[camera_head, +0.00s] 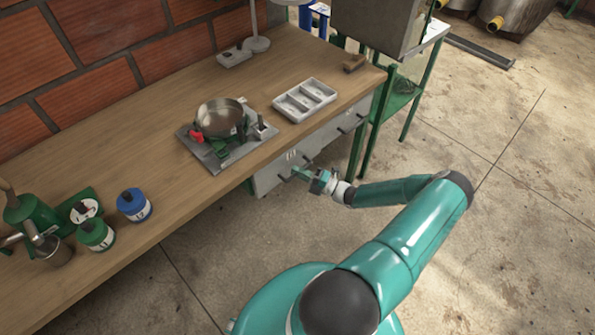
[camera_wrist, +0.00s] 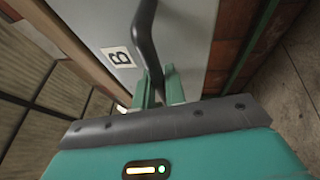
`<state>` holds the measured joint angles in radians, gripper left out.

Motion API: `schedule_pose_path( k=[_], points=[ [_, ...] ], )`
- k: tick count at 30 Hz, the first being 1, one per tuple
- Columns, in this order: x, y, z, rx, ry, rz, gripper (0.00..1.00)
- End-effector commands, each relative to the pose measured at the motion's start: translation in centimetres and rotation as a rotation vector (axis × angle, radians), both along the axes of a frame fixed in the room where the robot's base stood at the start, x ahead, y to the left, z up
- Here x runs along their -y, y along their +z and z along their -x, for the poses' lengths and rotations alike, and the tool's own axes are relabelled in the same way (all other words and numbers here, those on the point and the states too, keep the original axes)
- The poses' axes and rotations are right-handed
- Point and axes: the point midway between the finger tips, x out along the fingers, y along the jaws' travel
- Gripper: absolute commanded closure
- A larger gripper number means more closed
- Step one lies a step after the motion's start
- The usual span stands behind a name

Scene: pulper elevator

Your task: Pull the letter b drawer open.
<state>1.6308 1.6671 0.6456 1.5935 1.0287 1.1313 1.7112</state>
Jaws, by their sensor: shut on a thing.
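The letter b drawer (camera_wrist: 122,72) is a grey front with a white label marked "B" (camera_wrist: 118,57) in the wrist view. It also shows under the bench in the head view (camera_head: 269,177). Its dark bar handle (camera_wrist: 146,36) runs down into my gripper (camera_wrist: 159,86). The green fingers are shut on the handle, one on each side. In the head view my gripper (camera_head: 305,175) is at the drawer's front, below the bench edge. The fingertips are small there. The drawer front looks roughly in line with its neighbours; I cannot tell whether it stands out slightly.
More grey drawers with dark handles (camera_head: 342,131) run to the right. The wooden bench top (camera_head: 168,205) carries a scale with a metal bowl (camera_head: 220,118), a grey tray (camera_head: 305,98) and several jars (camera_head: 134,204). A green-legged stand (camera_head: 411,100) is at the right. Floor in front is clear.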

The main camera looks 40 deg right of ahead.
Motion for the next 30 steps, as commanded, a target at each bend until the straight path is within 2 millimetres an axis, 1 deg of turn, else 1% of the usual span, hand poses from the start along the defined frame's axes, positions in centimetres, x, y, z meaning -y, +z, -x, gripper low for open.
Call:
schedule_pose_path(
  k=[5,8,18,21,27,30],
  points=[
    [0.2,0.0,2.6,-0.003,0.0,0.001,1.0],
    [0.3,0.0,4.8,-0.003,-0.001,0.001,1.0],
    [0.5,0.0,13.7,-0.002,-0.001,0.002,1.0],
    [0.6,0.0,16.1,-0.002,-0.003,0.002,1.0],
    [0.7,0.0,19.8,-0.001,-0.001,0.002,1.0],
    [0.7,0.0,21.1,-0.001,-0.001,0.002,1.0]
  ],
)
